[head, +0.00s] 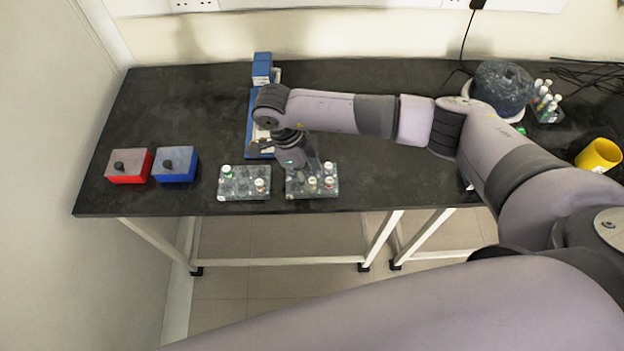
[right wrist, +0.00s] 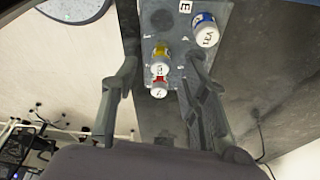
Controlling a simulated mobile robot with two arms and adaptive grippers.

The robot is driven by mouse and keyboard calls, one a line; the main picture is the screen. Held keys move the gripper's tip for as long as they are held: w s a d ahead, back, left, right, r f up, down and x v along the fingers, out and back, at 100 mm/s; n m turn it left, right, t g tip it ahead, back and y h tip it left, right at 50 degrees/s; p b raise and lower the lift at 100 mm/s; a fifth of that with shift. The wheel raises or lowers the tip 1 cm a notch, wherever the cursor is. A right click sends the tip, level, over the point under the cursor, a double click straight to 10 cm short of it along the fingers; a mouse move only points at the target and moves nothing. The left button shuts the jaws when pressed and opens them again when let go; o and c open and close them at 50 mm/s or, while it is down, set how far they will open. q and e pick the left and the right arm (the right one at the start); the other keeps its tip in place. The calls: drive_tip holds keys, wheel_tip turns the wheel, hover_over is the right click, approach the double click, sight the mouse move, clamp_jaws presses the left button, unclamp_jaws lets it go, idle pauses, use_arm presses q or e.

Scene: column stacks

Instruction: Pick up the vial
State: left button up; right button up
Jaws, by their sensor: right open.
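Two grey racks with capped vials stand at the front edge of the dark table in the head view: the left rack (head: 240,183) and the right rack (head: 298,190). My right gripper (head: 309,170) points down over the right rack, open. In the right wrist view, a yellow-banded vial (right wrist: 160,58) and a red-banded vial (right wrist: 159,87) show between its spread fingers. A blue-banded white-capped vial (right wrist: 205,30) stands in the rack (right wrist: 172,22) beyond the right finger. I cannot tell whether the fingers touch any vial. My left gripper is not in view.
A red box (head: 129,168) and a blue box (head: 176,165) sit at the left. Blue boxes (head: 262,65) stand behind my right gripper. A yellow cup (head: 598,155) and another group of vials (head: 547,103) are at the right. The table's left rear is clear.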

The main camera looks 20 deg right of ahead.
drive_tip(key=shift+x, duration=1.1)
drive_tip(key=c, duration=0.9)
